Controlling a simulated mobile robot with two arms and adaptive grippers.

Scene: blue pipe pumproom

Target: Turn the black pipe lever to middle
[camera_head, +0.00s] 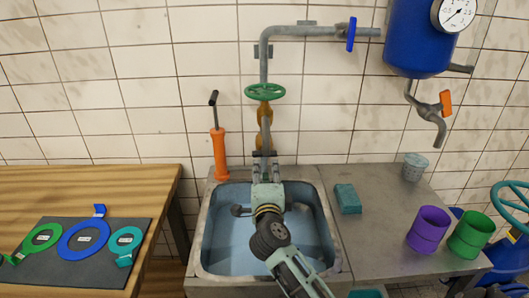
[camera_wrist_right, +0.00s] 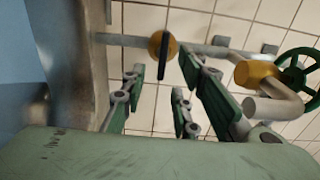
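The black pipe lever (camera_wrist_right: 167,60) sits on a yellow-orange round valve body (camera_wrist_right: 162,44) on a grey pipe in the right wrist view. In the head view a small dark piece of the lever (camera_head: 265,153) shows low on the pipe, just past my fingertips. My right gripper (camera_head: 268,172) reaches over the sink toward that pipe. In the right wrist view its green-padded fingers (camera_wrist_right: 165,90) are spread apart. The lever appears in the gap between them, with no clear contact. My left gripper is not in view.
The sink (camera_head: 212,262) lies under my right arm. A green handwheel (camera_head: 265,91) is above the lever. An orange pump (camera_head: 220,153) stands left of the pipe. A teal sponge (camera_head: 347,198) and purple cup (camera_head: 428,229) stand on the right counter.

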